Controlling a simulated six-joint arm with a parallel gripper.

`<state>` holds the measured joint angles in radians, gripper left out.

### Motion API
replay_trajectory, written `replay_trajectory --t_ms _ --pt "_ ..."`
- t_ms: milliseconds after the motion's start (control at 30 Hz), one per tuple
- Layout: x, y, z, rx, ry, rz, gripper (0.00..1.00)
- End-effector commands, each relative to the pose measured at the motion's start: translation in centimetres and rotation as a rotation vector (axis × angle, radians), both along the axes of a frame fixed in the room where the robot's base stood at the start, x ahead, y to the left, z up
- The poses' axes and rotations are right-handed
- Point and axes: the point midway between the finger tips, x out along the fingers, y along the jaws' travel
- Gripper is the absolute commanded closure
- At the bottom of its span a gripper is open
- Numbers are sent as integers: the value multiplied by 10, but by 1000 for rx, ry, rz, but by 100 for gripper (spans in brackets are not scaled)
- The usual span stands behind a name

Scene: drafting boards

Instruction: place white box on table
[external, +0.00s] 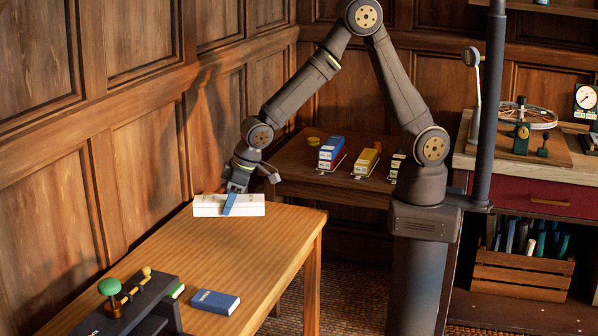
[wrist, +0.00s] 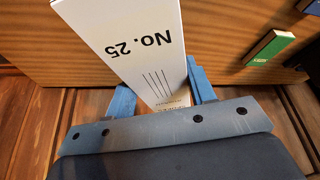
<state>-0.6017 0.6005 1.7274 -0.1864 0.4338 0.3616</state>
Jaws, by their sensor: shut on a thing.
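The white box (external: 249,205) is at the far end of the wooden table (external: 255,247) in the external view, lying long side across. My gripper (external: 231,203) is above and around it, with a blue finger down its near side. In the wrist view the white box (wrist: 135,45) shows "No. 25" and dark lines, and it sits between the two blue fingers of my gripper (wrist: 160,95). The gripper is shut on it. The box looks at or very near the tabletop; I cannot tell whether it touches. Its far side is hidden.
A blue box (external: 215,302) and a dark device with a green knob (external: 109,287) stand at the table's near end. A green box (wrist: 268,47) shows in the wrist view. A panelled wall (external: 140,160) borders the table's left. The table's middle is clear.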

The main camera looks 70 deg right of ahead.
Motion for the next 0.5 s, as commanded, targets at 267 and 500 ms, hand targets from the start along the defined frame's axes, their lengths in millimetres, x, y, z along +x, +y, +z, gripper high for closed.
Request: replay_trajectory --t_ms 267,500 --pt "-11 64 -40 -2 2 6 80" --pt "-16 94 -58 -1 1 2 80"
